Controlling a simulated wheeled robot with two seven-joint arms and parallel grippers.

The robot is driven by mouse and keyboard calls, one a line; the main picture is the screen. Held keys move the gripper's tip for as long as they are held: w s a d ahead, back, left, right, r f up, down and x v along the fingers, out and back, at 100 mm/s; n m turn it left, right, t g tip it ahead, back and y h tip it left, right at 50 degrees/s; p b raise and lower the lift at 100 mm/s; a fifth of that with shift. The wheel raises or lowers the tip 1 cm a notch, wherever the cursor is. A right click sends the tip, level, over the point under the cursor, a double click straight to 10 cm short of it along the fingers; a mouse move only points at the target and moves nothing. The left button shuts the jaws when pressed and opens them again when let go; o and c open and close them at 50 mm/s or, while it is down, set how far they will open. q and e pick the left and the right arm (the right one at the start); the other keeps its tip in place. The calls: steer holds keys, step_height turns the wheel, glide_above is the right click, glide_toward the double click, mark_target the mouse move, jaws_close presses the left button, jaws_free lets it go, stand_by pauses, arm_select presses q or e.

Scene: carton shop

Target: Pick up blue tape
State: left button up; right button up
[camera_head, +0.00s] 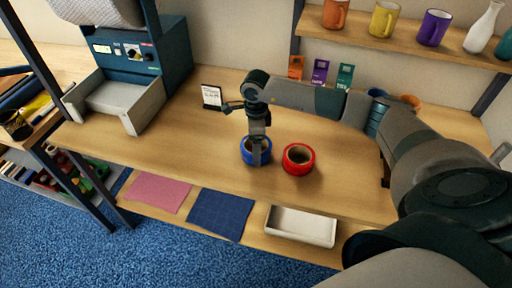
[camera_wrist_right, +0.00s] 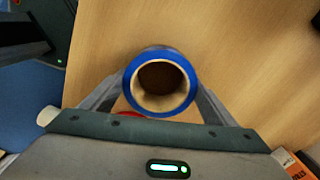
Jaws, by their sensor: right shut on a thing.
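The blue tape (camera_head: 246,154) is a roll with a pale core on the wooden table, in the middle of the head view. In the right wrist view the blue tape (camera_wrist_right: 161,54) sits between the two fingers, its open core facing the camera. My right gripper (camera_head: 257,152) comes down over it from above, its fingers shut on the roll. Whether the roll touches the table I cannot tell. My left gripper is not in view.
A red tape roll (camera_head: 299,159) stands close on the right. A small sign (camera_head: 212,97) is behind on the left, and a machine with an open tray (camera_head: 128,112) stands at the left. A pink cloth (camera_head: 157,192), a blue cloth (camera_head: 220,214) and a white tray (camera_head: 301,226) lie in front.

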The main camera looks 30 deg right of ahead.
steer(key=shift+r+b, duration=0.5)
steer(key=shift+r, duration=0.15)
steer(key=shift+s+d+r+b, duration=0.1)
steer(key=shift+d+r+b, duration=0.1)
steer(key=shift+r+b, duration=0.3)
steer(key=shift+d+r+b, duration=0.15)
steer(key=shift+r+b, duration=0.1)
steer(key=shift+r, duration=0.45)
arm_select(q)
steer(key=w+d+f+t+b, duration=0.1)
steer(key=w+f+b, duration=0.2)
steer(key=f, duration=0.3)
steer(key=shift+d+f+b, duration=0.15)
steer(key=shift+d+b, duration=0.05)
steer(key=shift+b, duration=0.45)
arm_select(e)
steer(key=s+d+r, duration=0.6)
steer(key=d+r, duration=0.1)
steer(key=d, duration=0.2)
steer(key=shift+s, duration=0.2)
steer(key=shift+a, duration=0.1)
